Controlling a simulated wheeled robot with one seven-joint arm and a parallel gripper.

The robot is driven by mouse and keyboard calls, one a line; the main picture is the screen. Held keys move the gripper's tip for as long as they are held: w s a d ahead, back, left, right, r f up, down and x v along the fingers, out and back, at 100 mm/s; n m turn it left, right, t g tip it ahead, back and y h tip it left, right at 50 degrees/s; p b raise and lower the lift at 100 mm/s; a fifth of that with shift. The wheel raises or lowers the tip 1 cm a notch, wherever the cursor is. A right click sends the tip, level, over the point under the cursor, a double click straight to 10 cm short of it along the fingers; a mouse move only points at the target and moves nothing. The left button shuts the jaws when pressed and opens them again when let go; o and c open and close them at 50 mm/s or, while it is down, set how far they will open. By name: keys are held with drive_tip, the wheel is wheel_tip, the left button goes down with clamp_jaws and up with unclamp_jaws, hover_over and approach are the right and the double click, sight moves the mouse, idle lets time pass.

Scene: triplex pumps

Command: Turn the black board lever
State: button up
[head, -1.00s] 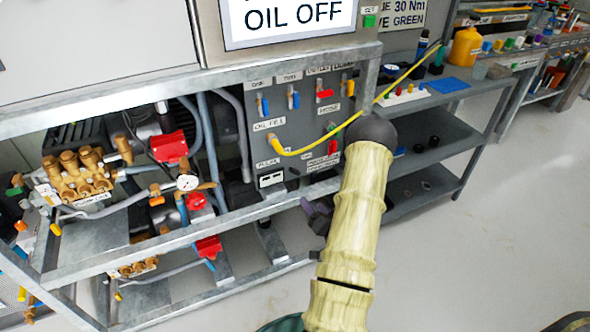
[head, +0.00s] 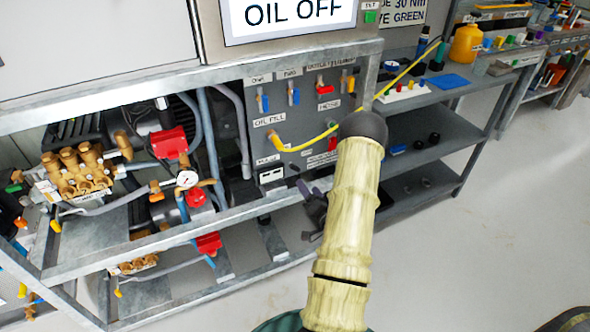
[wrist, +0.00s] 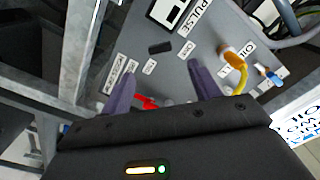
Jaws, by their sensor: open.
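The grey control board (head: 255,92) stands on the metal frame, with labels and coloured levers. In the wrist view, a small black bar (wrist: 160,47), which looks like the black board lever, lies on the board (wrist: 205,30) beyond my fingertips. A red lever (wrist: 147,102) shows low between the fingers, partly hidden by the gripper body. In the head view, my gripper (head: 303,185) is near the board's lower edge, partly behind my arm.
A yellow hose (head: 310,143) runs across the board; its brass fitting (wrist: 228,52) is right of my fingers in the wrist view. Blue levers (head: 263,103) and a red lever (head: 320,88) sit higher. Pumps (head: 75,170) stand left. Open floor lies right.

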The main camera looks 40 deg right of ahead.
sight(296, 170)
drive_tip(key=b+x, duration=0.1)
drive_tip(key=x, duration=1)
drive_tip(key=shift+d, duration=0.1)
drive_tip(key=shift+c, duration=0.2)
drive_tip(key=c, duration=0.9)
